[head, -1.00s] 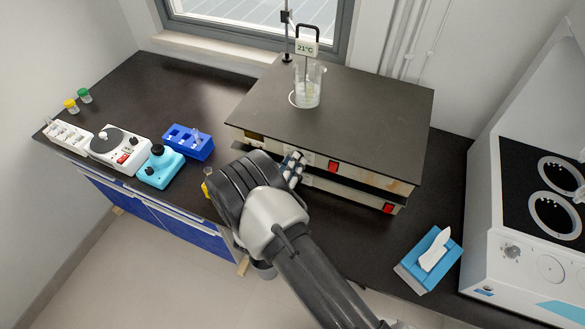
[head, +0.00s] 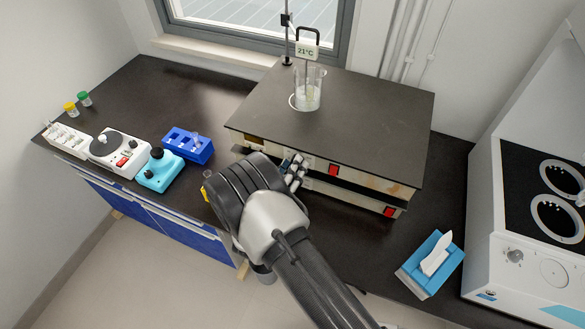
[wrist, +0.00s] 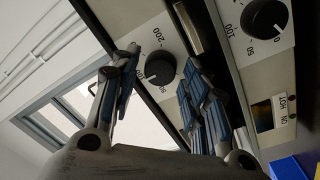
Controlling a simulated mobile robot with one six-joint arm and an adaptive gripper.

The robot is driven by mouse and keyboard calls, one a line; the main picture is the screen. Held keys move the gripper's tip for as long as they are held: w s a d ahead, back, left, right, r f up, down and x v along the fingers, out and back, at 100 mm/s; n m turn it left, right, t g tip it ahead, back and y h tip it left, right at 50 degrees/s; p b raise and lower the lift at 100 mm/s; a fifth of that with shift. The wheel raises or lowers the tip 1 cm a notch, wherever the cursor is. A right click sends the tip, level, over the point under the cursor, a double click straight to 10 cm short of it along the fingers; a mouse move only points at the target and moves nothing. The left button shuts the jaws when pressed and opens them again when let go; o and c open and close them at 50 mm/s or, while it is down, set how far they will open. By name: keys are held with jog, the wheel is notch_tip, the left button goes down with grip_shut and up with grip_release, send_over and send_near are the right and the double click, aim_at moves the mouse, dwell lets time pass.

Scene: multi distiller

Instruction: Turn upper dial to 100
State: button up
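Two flat heating plates are stacked on the bench, the upper plate (head: 330,120) over the lower plate (head: 350,195). A second black dial (wrist: 265,17) on the lower panel has a white mark. My gripper (wrist: 163,72) is open, its blue-padded fingers on either side of the upper dial in the picture. Contact cannot be told. In the head view my gripper (head: 294,171) is at the plates' front, hiding the dials.
A beaker (head: 308,90) with a 21°C thermometer stands on the upper plate. Red switches (head: 333,170) are right of my gripper. A blue rack (head: 188,146) and turquoise device (head: 160,170) stand left. A tissue box (head: 431,265) is at front right.

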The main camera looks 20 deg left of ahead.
jog(key=shift+o, duration=0.4)
jog(key=shift+s, duration=0.15)
jog(key=s+a, duration=0.1)
jog(key=s, duration=1)
jog(key=shift+s+a+f, duration=0.2)
jog(key=shift+s+f, duration=0.15)
